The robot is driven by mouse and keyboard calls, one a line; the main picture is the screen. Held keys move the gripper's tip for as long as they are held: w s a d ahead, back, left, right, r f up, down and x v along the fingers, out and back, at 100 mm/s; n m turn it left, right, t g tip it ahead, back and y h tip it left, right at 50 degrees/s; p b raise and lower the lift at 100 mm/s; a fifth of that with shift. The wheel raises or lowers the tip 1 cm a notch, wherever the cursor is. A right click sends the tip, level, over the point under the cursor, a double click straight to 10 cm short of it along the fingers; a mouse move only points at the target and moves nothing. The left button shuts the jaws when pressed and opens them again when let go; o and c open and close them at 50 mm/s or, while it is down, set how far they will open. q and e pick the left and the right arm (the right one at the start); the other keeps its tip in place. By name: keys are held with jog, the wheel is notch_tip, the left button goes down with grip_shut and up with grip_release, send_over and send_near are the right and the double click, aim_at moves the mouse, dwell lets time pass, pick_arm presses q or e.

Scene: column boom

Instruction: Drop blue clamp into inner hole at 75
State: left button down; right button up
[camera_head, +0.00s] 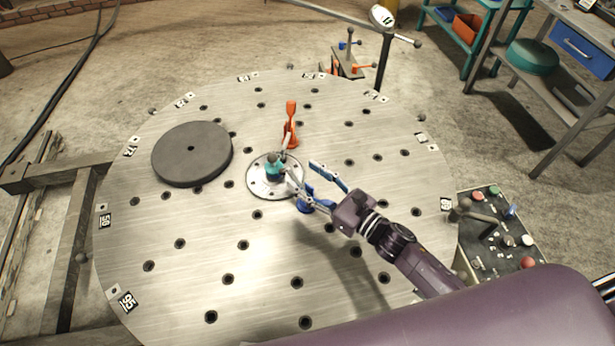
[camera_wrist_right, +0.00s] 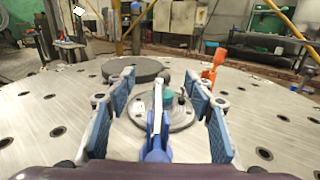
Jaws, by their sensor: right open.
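The blue clamp (camera_head: 304,204) stands upright on the round steel table beside the central plate. Its pale arm reaches toward the teal part (camera_head: 273,168) on that plate. My right gripper (camera_head: 306,183) is open, with its blue-padded fingers on either side of the clamp. In the right wrist view the blue clamp (camera_wrist_right: 156,150) shows between the spread fingers, with gaps on both sides. The round table (camera_head: 230,240) has rings of dark holes and number labels along its rim. Most labels are too small to read surely, so I cannot tell which marks 75. My left gripper is not seen.
An orange clamp (camera_head: 290,130) stands behind the central plate (camera_head: 259,188). A thick dark disc (camera_head: 192,153) lies at left. A button panel (camera_head: 505,240) stands at the right edge, and a signpost (camera_head: 383,70) behind. The table's front left is clear.

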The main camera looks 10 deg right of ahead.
jog(key=shift+f, duration=0.15)
jog(key=shift+s+d, duration=0.25)
jog(key=shift+s, duration=0.1)
jog(key=v, duration=1.1)
jog(key=shift+r, duration=0.25)
